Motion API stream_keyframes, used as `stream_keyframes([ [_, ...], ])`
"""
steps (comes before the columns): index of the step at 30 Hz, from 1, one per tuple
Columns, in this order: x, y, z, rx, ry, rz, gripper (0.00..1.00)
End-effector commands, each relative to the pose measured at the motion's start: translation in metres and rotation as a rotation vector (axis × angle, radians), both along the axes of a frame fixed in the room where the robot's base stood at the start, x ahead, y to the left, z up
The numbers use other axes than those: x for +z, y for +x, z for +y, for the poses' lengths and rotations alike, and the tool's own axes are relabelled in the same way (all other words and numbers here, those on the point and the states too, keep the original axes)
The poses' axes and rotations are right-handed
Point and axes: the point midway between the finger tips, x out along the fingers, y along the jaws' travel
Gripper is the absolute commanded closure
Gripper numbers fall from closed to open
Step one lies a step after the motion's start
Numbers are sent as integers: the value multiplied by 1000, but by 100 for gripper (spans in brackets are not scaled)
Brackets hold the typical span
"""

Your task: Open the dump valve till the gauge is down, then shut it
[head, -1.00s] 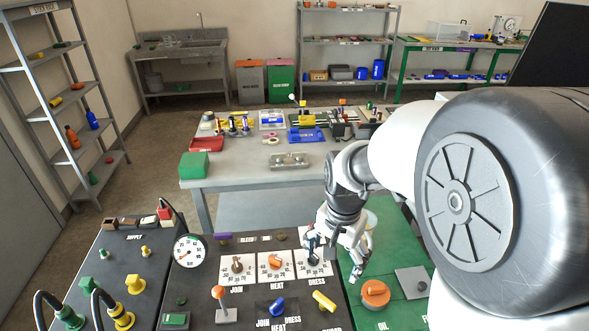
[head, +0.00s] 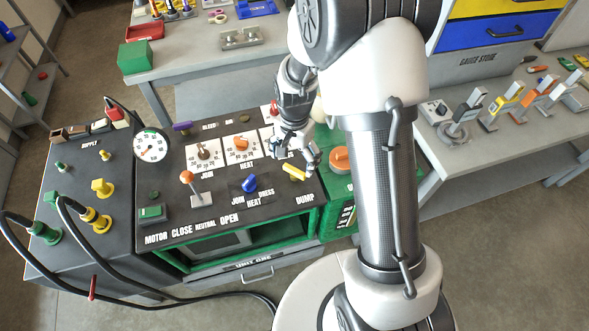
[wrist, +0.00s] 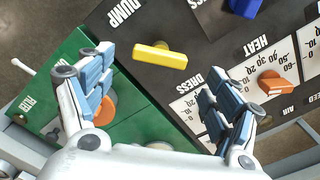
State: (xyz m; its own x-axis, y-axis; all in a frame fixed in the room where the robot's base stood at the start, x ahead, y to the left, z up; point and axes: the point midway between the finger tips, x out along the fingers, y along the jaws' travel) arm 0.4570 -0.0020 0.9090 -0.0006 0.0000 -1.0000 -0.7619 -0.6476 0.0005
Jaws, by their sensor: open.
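The dump valve has a yellow bar handle (head: 293,172) on the dark panel, above the DUMP label. The handle lies slanted, upper left to lower right, in the head view. In the wrist view the yellow handle (wrist: 160,55) lies ahead of and between my fingers, apart from both. My gripper (head: 298,158) is open and empty, just above and behind the handle. Its two spread fingers show in the wrist view (wrist: 155,78). The round white gauge (head: 151,145) stands at the panel's left; its needle is too small to read surely.
An orange-knobbed lever (head: 187,177), a blue selector (head: 249,184) and an orange heat knob (head: 240,144) stand left of the valve. An orange cap (head: 340,157) sits on the green section at right. Hoses (head: 75,235) run at left.

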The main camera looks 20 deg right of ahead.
Motion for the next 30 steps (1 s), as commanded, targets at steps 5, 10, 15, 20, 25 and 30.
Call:
stream_keyframes([
  [5,-33,0,0,0,0,1,18],
  [10,-47,0,0,0,0,0,18],
  [15,-49,0,0,0,0,-1,18],
  [20,-49,0,0,0,0,-1,18],
  [25,-49,0,0,0,0,-1,28],
  [30,-49,0,0,0,0,-1,40],
])
